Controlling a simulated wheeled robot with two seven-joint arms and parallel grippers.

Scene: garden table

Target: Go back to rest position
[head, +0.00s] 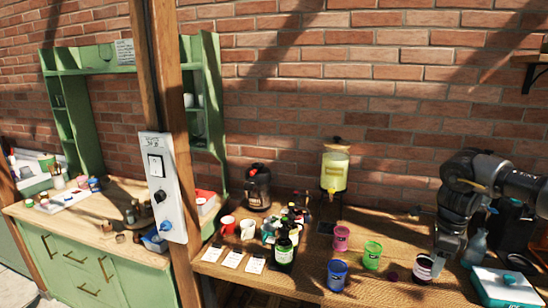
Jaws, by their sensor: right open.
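My right gripper (439,266) comes in from the right and points down over the right part of the wooden table (300,280). It is open. A dark purple cup with a pale band (422,270) stands right beside its fingertips; I cannot tell whether they touch. My left gripper is not in view.
Pink (341,238), green (372,255) and blue (337,275) cups stand left of my right gripper. A teal-lidded white box (505,287) lies at right. A dark bottle (284,250), drink dispenser (334,172) and post with switch panel (162,185) stand further left.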

